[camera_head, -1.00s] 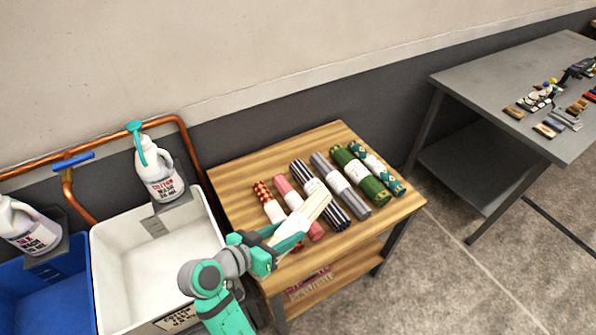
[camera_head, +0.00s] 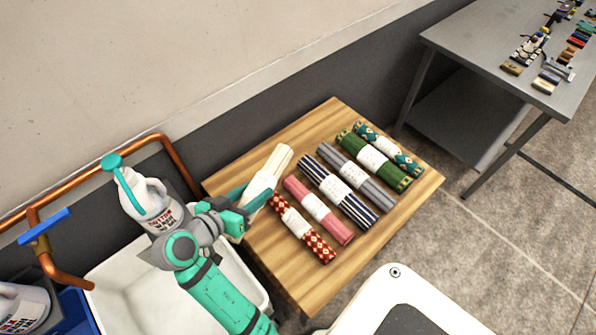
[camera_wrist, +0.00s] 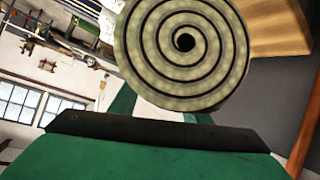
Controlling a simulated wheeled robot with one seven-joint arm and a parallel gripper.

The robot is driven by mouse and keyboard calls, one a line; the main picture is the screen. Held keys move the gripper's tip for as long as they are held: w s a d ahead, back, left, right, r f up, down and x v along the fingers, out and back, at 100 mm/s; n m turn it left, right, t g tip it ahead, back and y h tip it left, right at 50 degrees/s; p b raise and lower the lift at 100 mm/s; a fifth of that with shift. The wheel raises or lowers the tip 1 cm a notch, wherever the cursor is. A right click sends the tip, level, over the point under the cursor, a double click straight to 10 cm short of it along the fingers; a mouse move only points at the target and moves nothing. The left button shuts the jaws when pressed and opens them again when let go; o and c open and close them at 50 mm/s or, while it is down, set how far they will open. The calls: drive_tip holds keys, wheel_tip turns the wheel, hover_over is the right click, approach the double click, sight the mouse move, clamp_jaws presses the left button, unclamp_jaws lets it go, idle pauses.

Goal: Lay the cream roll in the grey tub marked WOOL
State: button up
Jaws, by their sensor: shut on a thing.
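My gripper (camera_head: 246,196) is shut on the cream roll (camera_head: 277,160), which has a white paper band around its middle. The roll is held tilted above the left side of the wooden table in the head view. In the wrist view the spiral end of the cream roll (camera_wrist: 185,45) fills the upper middle, close to the gripper's dark edge. A white tub (camera_head: 125,290) stands below and left of my arm, partly hidden by it. No grey tub marked WOOL shows in these frames.
Several banded rolls, such as the red patterned roll (camera_head: 302,229) and the striped roll (camera_head: 338,190), lie on the wooden table (camera_head: 255,245). A bottle (camera_head: 150,205) and copper pipe (camera_head: 165,150) stand behind the white tub. A grey table (camera_head: 480,50) is at upper right.

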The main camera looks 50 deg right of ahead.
drive_tip(key=w+d+f, duration=0.4)
drive_tip(key=w, duration=0.1)
drive_tip(key=w+d+f, duration=0.4)
drive_tip(key=d, duration=0.1)
drive_tip(key=shift+w+f, duration=0.35)
drive_tip(key=shift+f, duration=0.05)
drive_tip(key=shift+w+d+f, duration=0.2)
drive_tip(key=shift+f, duration=0.15)
drive_tip(key=shift+w+f, duration=0.1)
drive_tip(key=shift+f, duration=1.6)
drive_tip(key=o, duration=1.3)
drive_tip(key=shift+f, duration=0.1)
